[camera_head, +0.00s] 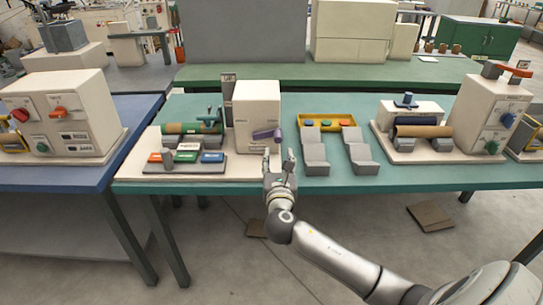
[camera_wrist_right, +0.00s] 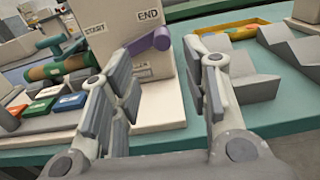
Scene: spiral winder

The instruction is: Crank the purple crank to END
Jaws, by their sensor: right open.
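The purple crank (camera_head: 267,134) sticks out from the front of a cream box (camera_head: 256,100) on the teal table. In the right wrist view the purple crank (camera_wrist_right: 150,42) slants up to the right, with its knob toward the right side of the box. The END label (camera_wrist_right: 148,15) is above it, and the START label (camera_wrist_right: 95,29) is at the upper left. My right gripper (camera_head: 279,160) is open and empty, just in front of and below the crank, apart from it. In the wrist view its fingers (camera_wrist_right: 168,75) frame the box's right edge. My left gripper is not in view.
Left of the box are a green roller (camera_head: 190,128) and a panel with orange, green and blue buttons (camera_head: 186,157). Grey V-shaped blocks (camera_head: 313,150) and a yellow tray (camera_head: 326,116) stand to the right. Another winder machine (camera_head: 490,112) is at the far right.

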